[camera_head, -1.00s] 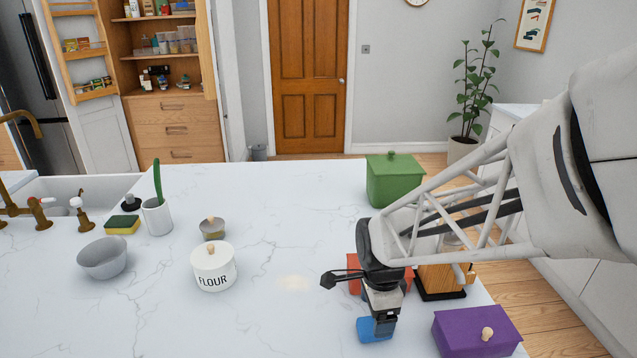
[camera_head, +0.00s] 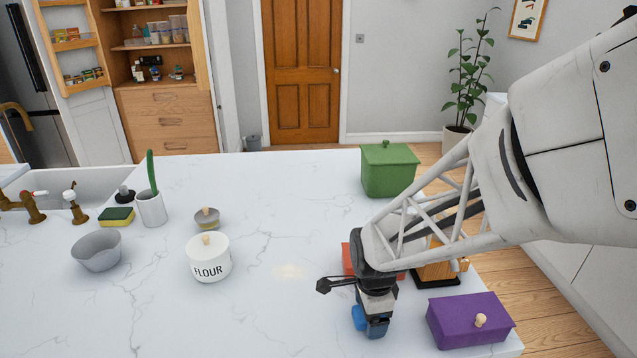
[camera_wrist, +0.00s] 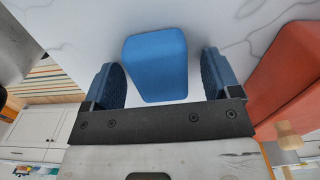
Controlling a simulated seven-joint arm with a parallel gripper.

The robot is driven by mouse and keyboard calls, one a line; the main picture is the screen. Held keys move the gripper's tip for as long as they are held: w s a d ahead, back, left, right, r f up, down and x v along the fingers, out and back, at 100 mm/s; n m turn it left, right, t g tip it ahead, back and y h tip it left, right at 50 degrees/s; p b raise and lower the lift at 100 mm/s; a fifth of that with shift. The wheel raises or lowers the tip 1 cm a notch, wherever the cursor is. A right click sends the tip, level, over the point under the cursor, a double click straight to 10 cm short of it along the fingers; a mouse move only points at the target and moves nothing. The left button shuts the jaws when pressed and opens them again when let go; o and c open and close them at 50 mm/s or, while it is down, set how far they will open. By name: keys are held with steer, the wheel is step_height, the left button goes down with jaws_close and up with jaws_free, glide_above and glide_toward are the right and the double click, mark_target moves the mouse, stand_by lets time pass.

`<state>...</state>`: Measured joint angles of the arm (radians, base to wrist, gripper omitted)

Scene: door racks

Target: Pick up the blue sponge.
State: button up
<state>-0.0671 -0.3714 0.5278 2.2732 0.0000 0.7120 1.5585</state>
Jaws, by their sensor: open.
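The blue sponge (camera_wrist: 156,62) lies on the white marble counter and shows plainly in the wrist view, between the two blue finger pads. In the head view only a small light-blue part of the sponge (camera_head: 358,317) shows, at the left of my gripper (camera_head: 374,324). My gripper also shows in the wrist view (camera_wrist: 160,75). It is open, with one finger on each side of the sponge and a visible gap at each side. The rest of the sponge is hidden behind the gripper in the head view.
A red box (camera_wrist: 287,82) stands close on the right in the wrist view. A purple lidded box (camera_head: 468,320) is right of my gripper, and a green lidded box (camera_head: 389,172) stands farther back. The counter left of my gripper is clear up to the flour jar (camera_head: 208,258).

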steer(key=c, duration=1)
steer(key=shift+r, duration=0.15)
steer(key=shift+r, duration=1.45)
steer(key=shift+s+r, duration=0.25)
steer(key=s+d+r, duration=0.1)
steer(key=s, duration=1.4)
steer(key=shift+s+r, duration=0.2)
